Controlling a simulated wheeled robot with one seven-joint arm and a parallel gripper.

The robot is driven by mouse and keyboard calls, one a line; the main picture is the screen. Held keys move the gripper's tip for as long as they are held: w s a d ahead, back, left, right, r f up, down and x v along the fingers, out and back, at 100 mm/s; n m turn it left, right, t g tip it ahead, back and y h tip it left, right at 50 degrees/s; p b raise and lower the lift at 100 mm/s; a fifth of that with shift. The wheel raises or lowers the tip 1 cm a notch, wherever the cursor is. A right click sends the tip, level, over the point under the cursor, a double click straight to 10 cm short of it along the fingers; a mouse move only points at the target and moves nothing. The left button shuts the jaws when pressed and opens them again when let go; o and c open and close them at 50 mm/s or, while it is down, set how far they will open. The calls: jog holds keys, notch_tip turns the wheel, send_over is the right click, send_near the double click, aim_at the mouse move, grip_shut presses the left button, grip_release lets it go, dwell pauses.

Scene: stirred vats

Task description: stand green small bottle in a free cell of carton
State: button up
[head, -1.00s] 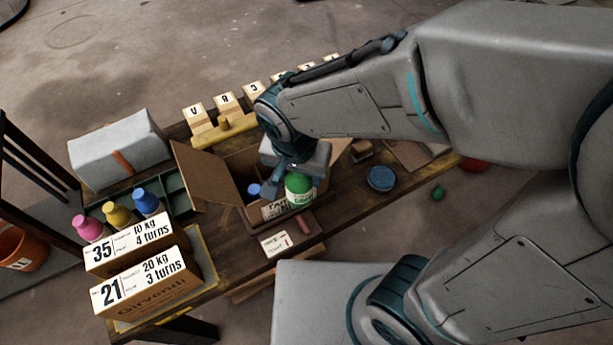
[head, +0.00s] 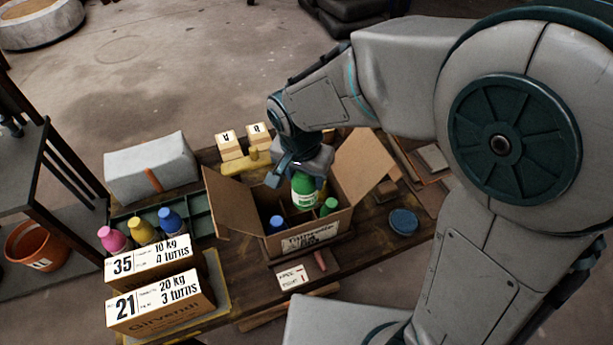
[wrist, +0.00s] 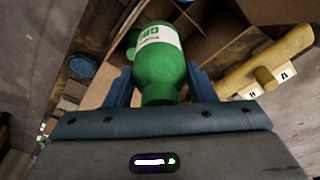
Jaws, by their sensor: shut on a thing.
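The green small bottle (head: 303,190) has a white label and is held upright at the open top of the carton in the head view. My gripper (head: 298,172) is shut on it; the bottle also shows between the fingers (wrist: 158,85) in the wrist view. The carton (head: 318,238) is brown cardboard with its flaps spread and dividers inside. Blue-capped (head: 276,223) and green-capped (head: 329,206) bottles stand in front cells of the carton. The bottle's lower end is partly over the cells, and I cannot tell how deep it is.
A green tray (head: 199,226) with pink, yellow and blue bottles stands left of the carton. Two labelled boxes (head: 160,300) are at the front left. A blue round lid (head: 403,221) lies to the right. A yellow handled piece (head: 245,163) lies behind the carton.

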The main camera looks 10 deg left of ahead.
aim_at(305, 190)
jog(key=shift+f, duration=0.2)
jog(key=shift+f+b, duration=0.75)
jog(key=shift+b, duration=0.1)
jog(key=shift+f, duration=0.1)
jog(key=shift+f+b, duration=1.15)
jog(key=shift+f, duration=0.15)
jog(key=shift+f, duration=0.1)
jog(key=shift+f+b, duration=0.85)
jog(key=shift+f+b, duration=0.7)
jog(key=shift+f, duration=0.15)
